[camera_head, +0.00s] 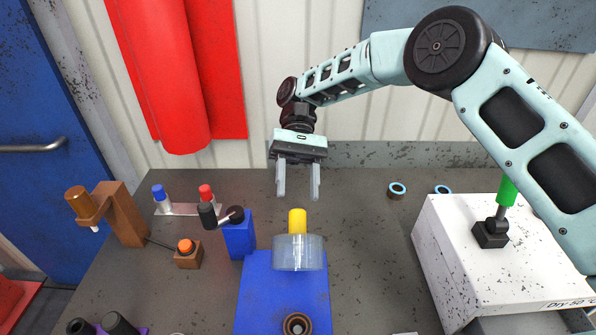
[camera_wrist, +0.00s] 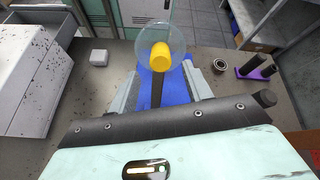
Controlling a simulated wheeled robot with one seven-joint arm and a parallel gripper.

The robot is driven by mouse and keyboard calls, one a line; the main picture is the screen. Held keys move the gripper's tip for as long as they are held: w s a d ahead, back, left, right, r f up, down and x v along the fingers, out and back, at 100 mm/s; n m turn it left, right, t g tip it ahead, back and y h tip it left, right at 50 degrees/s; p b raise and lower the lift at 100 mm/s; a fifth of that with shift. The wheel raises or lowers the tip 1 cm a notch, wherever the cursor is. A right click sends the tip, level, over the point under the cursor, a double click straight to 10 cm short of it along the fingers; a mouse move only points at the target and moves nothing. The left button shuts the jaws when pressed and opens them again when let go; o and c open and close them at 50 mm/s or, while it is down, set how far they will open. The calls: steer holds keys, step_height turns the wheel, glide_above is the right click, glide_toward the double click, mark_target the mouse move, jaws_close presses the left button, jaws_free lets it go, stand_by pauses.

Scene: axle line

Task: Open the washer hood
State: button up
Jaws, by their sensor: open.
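A white speckled box-shaped hood (camera_head: 470,255) stands on the right of the bench in the head view. Its front edge carries the printed words "Dry 50", partly cut off. A green handle (camera_head: 507,190) on a black mount rises from its top, with my arm close in front of it. The hood looks closed, but its lower front is out of frame. A white box side (camera_wrist: 30,75) at the left of the wrist view looks like the same hood. My gripper (camera_head: 298,196) is open and empty, pointing down above the middle of the bench, well left of the hood and handle.
Below my gripper, a clear cylinder with a yellow knob (camera_head: 297,222) stands over a blue fixture (camera_head: 255,290). An orange button (camera_head: 185,246), red and blue capped bottles and a brown stand (camera_head: 122,215) are left. Two blue-topped rings (camera_head: 397,188) lie at the back.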

steer(key=shift+p+v, duration=2.1)
steer(key=shift+v, duration=0.65)
